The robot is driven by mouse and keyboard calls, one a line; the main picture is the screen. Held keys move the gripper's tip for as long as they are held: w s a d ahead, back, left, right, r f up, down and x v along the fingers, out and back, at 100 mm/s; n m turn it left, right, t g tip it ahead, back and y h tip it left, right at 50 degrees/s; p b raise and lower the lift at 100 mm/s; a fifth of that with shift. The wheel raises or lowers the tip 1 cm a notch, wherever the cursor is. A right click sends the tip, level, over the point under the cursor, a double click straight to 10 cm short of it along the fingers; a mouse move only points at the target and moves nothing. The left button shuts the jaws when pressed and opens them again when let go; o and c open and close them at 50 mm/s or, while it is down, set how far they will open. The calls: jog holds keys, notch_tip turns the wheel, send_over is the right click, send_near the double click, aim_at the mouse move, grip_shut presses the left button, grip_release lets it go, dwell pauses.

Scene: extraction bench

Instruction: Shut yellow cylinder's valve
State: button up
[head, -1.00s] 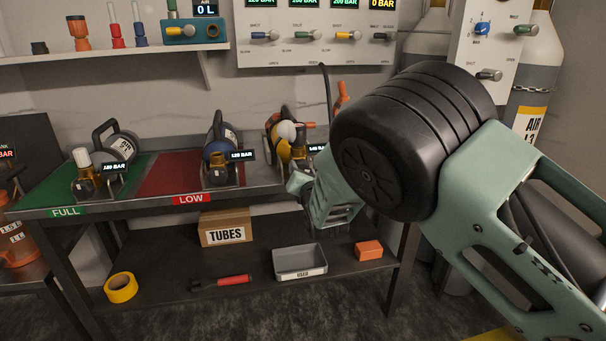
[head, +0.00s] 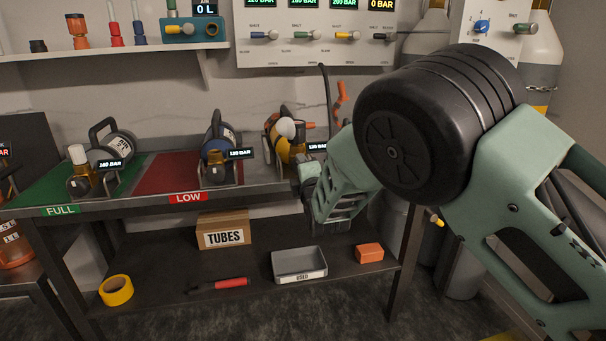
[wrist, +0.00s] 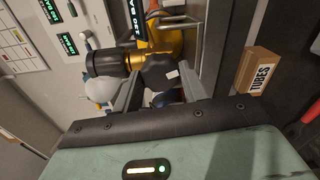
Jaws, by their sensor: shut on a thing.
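The yellow cylinder (head: 284,149) lies at the right end of the bench top, with a white round part (head: 286,128) at its upper end. In the wrist view its yellow body (wrist: 168,38) is at the top, with a brass collar and a black ribbed part (wrist: 108,64) to the left. My gripper (head: 303,172) is at the cylinder's front right, and its tips are hard to see in the head view. In the wrist view its two fingers are on either side of a dark valve knob (wrist: 163,75) by the cylinder, and they are shut on it. The knob's far side is hidden.
Two more cylinders, a grey one (head: 112,147) and a blue one (head: 219,138), lie on the bench's green and red areas. A valve panel (head: 305,48) is on the wall behind. A box of tubes (head: 223,230) and a grey tray (head: 299,265) stand on the lower shelf.

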jog(key=shift+s+a+f+n+b, duration=0.1)
jog(key=shift+a+n+b, duration=0.05)
jog(key=shift+n+b, duration=6.7)
jog(key=shift+s+a+f+n+b, duration=0.15)
jog(key=shift+n+b, duration=4.15)
jog(key=shift+n, duration=4.95)
jog(key=shift+w+r, duration=0.1)
jog(key=shift+r, duration=0.05)
jog(key=o, duration=1)
